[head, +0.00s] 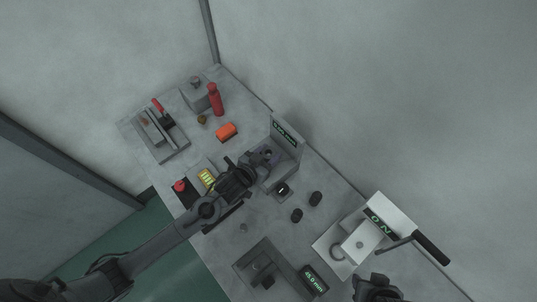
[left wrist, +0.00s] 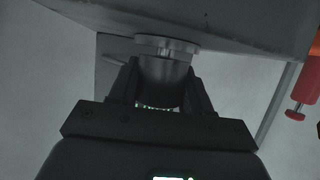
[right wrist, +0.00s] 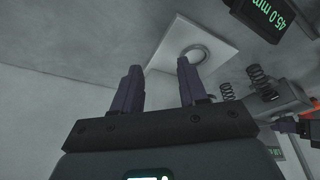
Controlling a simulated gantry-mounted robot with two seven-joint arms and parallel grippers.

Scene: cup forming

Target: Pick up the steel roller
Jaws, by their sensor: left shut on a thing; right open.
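My left gripper (head: 262,159) is at the grey station with the lit display, in the middle of the bench. In the left wrist view its fingers (left wrist: 163,88) are shut on a grey metal cylinder (left wrist: 165,66) with a wider rim, close to a flat grey surface. I cannot tell whether this is the steel roller. A pale bar (head: 166,137) lies in the tray (head: 180,152) at the far left; it is too small to identify. My right gripper (head: 376,284) is at the lower right. Its fingers (right wrist: 160,82) are apart and empty in the right wrist view.
A display station (head: 285,128) stands at the back edge. A red bottle (head: 214,98), an orange block (head: 227,131) and a yellow-slotted block (head: 207,178) stand left of it. A white press (head: 362,240) with a lever is farther right.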

